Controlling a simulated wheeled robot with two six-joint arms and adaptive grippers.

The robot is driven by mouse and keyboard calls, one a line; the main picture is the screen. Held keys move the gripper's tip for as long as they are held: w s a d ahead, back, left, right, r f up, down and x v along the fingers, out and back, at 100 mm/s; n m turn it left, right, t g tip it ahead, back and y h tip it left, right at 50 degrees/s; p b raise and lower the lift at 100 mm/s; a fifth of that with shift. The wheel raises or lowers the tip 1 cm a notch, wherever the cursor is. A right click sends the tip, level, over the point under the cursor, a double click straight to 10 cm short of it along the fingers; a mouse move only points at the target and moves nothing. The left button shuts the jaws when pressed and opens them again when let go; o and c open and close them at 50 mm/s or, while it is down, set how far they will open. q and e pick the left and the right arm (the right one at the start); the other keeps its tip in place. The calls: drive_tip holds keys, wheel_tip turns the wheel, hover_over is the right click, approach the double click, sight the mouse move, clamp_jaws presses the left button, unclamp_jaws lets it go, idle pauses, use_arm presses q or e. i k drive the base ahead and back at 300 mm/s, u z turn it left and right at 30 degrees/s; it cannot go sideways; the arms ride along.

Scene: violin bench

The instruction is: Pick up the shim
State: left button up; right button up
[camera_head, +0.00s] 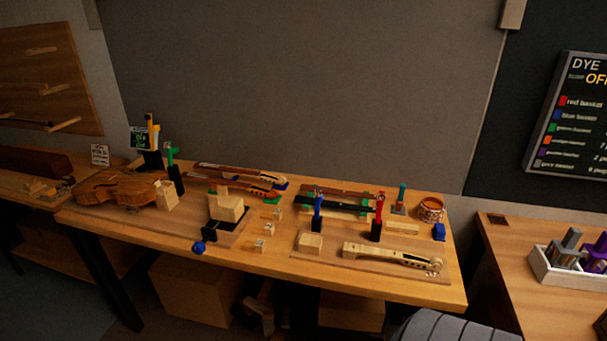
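I cannot tell for certain which piece is the shim. Small pale wooden blocks stand on the bench near its middle: one at the front (260,245), one behind it (269,229) and one farther back (278,213). A flat pale wooden strip (403,227) lies at the right, behind the violin neck (390,255). A pale block (311,243) sits left of that neck on a thin board. Neither of my grippers shows in the head view.
The wooden bench (200,255) also carries a violin body (118,187), a vise-like block (226,208), upright red clamp (378,215) and blue clamp (318,211), and a ring-shaped jar (431,209). A white tray (560,276) stands on the right table. The bench's front edge is mostly clear.

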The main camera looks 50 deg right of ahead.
sight(277, 215)
drive_tip(key=k, duration=0.2)
drive_tip(key=z, duration=1.05)
